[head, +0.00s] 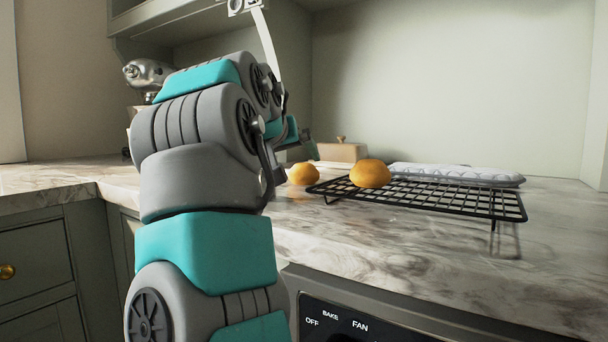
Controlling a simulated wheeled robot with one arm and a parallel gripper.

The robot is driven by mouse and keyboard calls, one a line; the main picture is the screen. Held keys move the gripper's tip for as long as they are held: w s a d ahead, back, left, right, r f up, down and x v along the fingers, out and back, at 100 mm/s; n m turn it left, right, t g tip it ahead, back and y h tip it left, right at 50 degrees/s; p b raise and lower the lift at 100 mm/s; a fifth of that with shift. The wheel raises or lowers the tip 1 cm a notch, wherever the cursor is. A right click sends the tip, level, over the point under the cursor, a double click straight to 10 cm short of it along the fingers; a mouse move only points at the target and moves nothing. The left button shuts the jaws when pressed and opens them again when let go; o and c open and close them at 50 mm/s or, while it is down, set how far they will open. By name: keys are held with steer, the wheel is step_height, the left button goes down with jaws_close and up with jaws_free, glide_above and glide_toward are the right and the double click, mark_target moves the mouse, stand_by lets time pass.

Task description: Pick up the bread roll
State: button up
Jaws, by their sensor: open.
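A round golden-brown bread roll (370,174) sits on the left part of a black wire cooling rack (460,203). A second, similar golden roll (304,174) lies to its left on the marble counter, next to the rack's left corner and close to my arm. My arm rises in the left-centre of the view and bends away over the counter. Nothing is seen touching either roll.
A pale ridged tray, perhaps an egg carton (455,175), lies behind the rack. A beige lidded box (341,151) stands at the back. A metal stand mixer (148,76) is behind my arm. The marble counter (400,255) is clear in front, above an oven panel (360,322).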

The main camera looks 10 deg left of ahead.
mark_target(300, 165)
steer(key=shift+w+f, duration=0.2)
steer(key=shift+w, duration=0.7)
steer(key=p+x, duration=0.2)
steer(key=x, duration=0.2)
steer(key=shift+w+d, duration=0.1)
steer(key=shift+w, duration=0.05)
steer(key=shift+c, duration=0.2)
steer(key=c, duration=0.9)
steer(key=shift+o, duration=0.2)
steer(key=shift+r, duration=0.1)
step_height(300, 165, up, 9)
steer(key=p, duration=0.6)
steer(key=shift+d, duration=0.1)
steer(key=shift+r, duration=0.35)
